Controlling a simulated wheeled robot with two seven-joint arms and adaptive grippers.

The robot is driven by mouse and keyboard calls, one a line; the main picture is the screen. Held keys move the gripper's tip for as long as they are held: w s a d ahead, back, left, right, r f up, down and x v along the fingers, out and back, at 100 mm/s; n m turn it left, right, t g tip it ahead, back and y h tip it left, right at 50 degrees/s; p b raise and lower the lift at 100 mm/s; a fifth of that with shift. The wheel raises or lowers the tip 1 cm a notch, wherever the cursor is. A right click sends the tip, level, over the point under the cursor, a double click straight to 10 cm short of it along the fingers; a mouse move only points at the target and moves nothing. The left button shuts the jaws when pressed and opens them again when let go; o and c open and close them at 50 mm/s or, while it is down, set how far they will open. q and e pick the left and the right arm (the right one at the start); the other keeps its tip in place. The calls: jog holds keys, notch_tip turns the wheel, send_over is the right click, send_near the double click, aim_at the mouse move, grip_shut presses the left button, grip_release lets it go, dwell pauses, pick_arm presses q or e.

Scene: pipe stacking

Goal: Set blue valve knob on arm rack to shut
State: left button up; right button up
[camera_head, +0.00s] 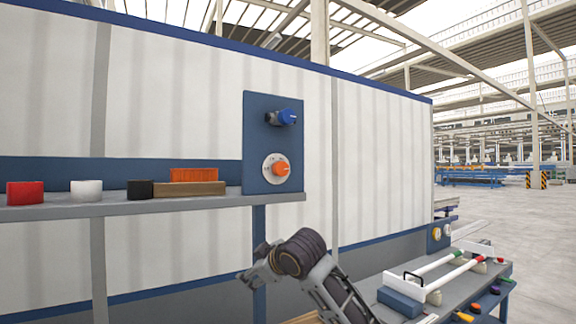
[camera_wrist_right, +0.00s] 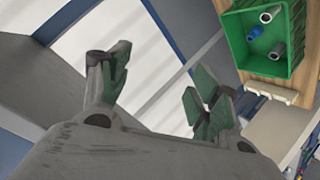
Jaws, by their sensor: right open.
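The blue valve knob (camera_head: 287,117) sticks out from the upper part of a blue upright panel (camera_head: 258,102) at the shelf's right end. Its exact turn is hard to read at this size. Below it on the same panel is an orange knob on a round white dial (camera_head: 277,168). My right gripper (camera_head: 250,277) is below the panel and the shelf, well apart from both knobs. In the right wrist view its two green-padded fingers (camera_wrist_right: 158,88) are spread with nothing between them. The knob does not show in that view. My left gripper is not in view.
The grey shelf (camera_head: 120,209) holds red (camera_head: 25,193), white (camera_head: 86,190) and black (camera_head: 140,189) pieces and an orange block (camera_head: 194,175). A lower table (camera_head: 463,290) with pipes stands at right. The right wrist view shows a green bin (camera_wrist_right: 268,66) with pipes.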

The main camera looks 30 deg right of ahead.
jog(key=s+d+r+t, duration=0.1)
jog(key=d+r+t, duration=0.15)
jog(key=r, duration=0.85)
jog(key=s+d+r+t, duration=0.1)
jog(key=d+r, duration=0.2)
jog(key=r, duration=0.8)
jog(key=t, duration=0.2)
send_near(288, 115)
jog(key=s, duration=0.3)
jog(key=shift+s+n+h, duration=0.25)
jog(key=shift+n+h, duration=0.15)
jog(key=shift+w+f, duration=0.1)
jog(key=shift+w+a+p, duration=0.15)
jog(key=shift+w+p, duration=0.6)
jog(key=shift+w, duration=1.5)
jog(key=shift+w+a+p, duration=0.2)
jog(key=shift+w+p, duration=0.6)
jog(key=shift+w, duration=1.5)
jog(key=shift+w+a+p, duration=0.15)
jog(key=shift+w+p, duration=0.6)
jog(key=shift+w, duration=1.5)
jog(key=c, duration=1)
